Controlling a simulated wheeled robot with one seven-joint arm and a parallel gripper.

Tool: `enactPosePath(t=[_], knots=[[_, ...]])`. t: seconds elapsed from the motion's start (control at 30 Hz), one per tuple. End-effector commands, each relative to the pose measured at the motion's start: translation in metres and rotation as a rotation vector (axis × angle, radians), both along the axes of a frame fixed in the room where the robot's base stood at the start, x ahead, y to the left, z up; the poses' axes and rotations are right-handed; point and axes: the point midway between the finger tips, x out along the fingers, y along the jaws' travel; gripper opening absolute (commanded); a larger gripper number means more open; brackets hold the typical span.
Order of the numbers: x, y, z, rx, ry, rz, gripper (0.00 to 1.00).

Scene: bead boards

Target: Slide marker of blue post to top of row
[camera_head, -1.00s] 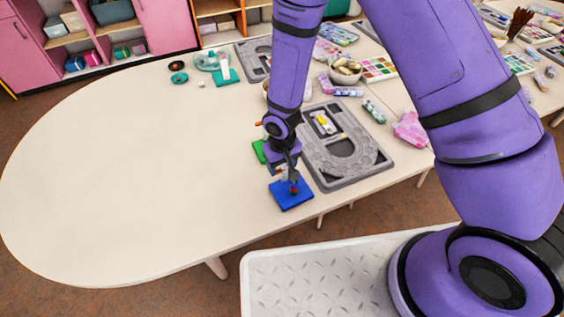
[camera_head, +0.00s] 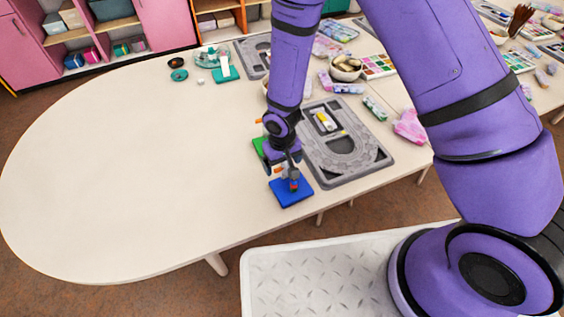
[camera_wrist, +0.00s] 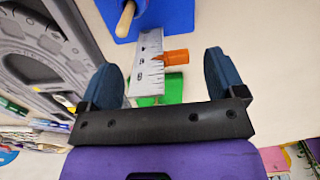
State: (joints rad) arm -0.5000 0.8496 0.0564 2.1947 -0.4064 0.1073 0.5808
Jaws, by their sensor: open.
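The blue base (camera_head: 290,193) of the blue post lies flat near the table's right front edge. In the wrist view, a pale strip with dark marks (camera_wrist: 151,42) appears to rise from the blue base (camera_wrist: 178,16) toward the camera. An orange marker (camera_wrist: 174,57) juts from the strip's right side. A wooden rod (camera_wrist: 125,20) is beside it. My gripper (camera_wrist: 164,76) is open, with one blue finger on each side of the strip's near end and the marker; contact is not visible. In the head view my wrist partly hides the post.
A green base (camera_head: 259,147) lies just behind the blue one, partly hidden by my wrist. A grey bead board (camera_head: 371,172) lies close on the right. A bowl (camera_head: 345,68) and paint sets stand farther back. The left of the table (camera_head: 120,180) is wide and clear.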

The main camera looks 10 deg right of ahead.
Motion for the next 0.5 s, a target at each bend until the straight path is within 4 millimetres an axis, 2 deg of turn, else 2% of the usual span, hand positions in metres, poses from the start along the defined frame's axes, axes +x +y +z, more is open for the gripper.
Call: enactPosePath(t=[0.17,0.5], knots=[[0.001,0.0,0.02,0.002,-0.003,-0.002,0.89],[0.001,0.0,0.078,0.002,-0.003,-0.001,0.89]])
